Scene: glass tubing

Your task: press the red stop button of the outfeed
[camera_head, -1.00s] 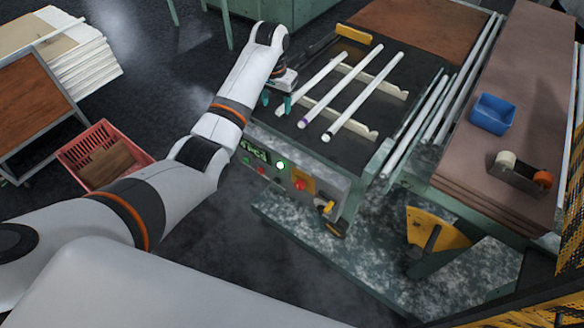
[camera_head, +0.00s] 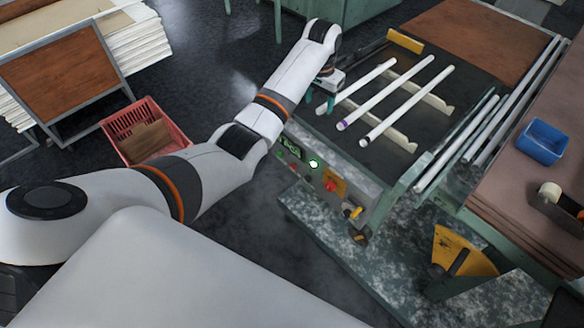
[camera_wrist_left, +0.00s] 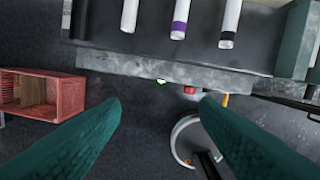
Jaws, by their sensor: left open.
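The red stop button (camera_head: 331,186) sits on a yellow plate on the front panel of the outfeed (camera_head: 375,190). In the left wrist view the red button (camera_wrist_left: 189,90) shows small below the panel's edge, right of the middle between the fingers. My left gripper (camera_head: 320,102) is open and empty, at the outfeed's front left top edge near the tube ends, up and left of the button in the head view. Its teal fingers (camera_wrist_left: 160,100) are spread apart in the wrist view, and no contact with the button shows. My right gripper is not in view.
Several white glass tubes (camera_head: 388,94) lie on notched rails on the outfeed's dark top. A lit white-green button (camera_head: 313,163) and a display (camera_head: 289,147) share the panel. A yellow-black handle (camera_head: 352,210) is beside them. A red crate (camera_head: 165,145) stands on the floor at left.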

